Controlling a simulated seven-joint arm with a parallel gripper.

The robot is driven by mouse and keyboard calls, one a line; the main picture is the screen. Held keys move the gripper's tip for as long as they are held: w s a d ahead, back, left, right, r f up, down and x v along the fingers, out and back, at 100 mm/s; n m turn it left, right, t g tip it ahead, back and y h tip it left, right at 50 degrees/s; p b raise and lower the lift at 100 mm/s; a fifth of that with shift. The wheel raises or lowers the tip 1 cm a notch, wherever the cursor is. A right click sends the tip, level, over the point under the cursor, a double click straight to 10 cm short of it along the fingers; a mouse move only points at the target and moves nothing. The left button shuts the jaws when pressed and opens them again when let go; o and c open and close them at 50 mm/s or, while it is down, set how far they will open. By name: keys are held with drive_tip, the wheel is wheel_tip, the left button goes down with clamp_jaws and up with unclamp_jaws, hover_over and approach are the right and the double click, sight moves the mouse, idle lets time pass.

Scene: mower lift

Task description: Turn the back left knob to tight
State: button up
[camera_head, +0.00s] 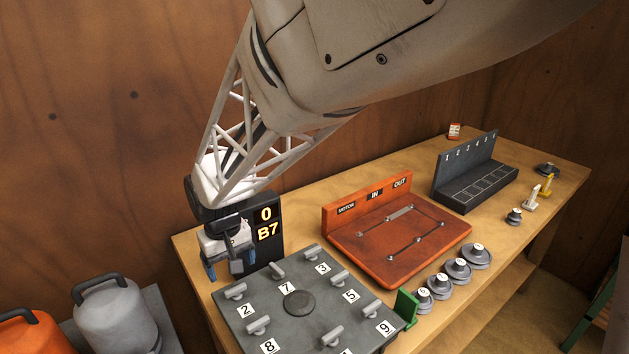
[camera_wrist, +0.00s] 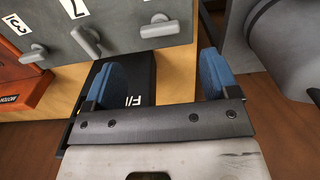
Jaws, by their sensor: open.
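A grey panel (camera_head: 262,345) on the bench carries several bar-shaped knobs, with number labels beside them and a round disc in the middle. The knob by label 2 (camera_head: 235,291) is at the panel's left corner; in the wrist view this knob (camera_wrist: 159,26) shows ahead of my fingers. The knob by label 7 (camera_head: 277,270) and the knob by label 3 (camera_head: 312,251) run along the back edge. My gripper (camera_head: 230,264) is open and empty, above and behind the 2 knob. Its blue fingertips (camera_wrist: 163,64) are apart and touch no knob. No tight mark is readable.
An orange tray (camera_head: 400,255), several grey discs (camera_head: 458,270) and a dark numbered rack (camera_head: 475,180) are to the right. Grey (camera_head: 115,315) and orange canisters stand at lower left.

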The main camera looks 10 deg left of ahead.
sight(236, 288)
drive_tip(key=shift+f, duration=3.55)
drive_tip(key=shift+c, duration=0.5)
drive_tip(key=c, duration=0.8)
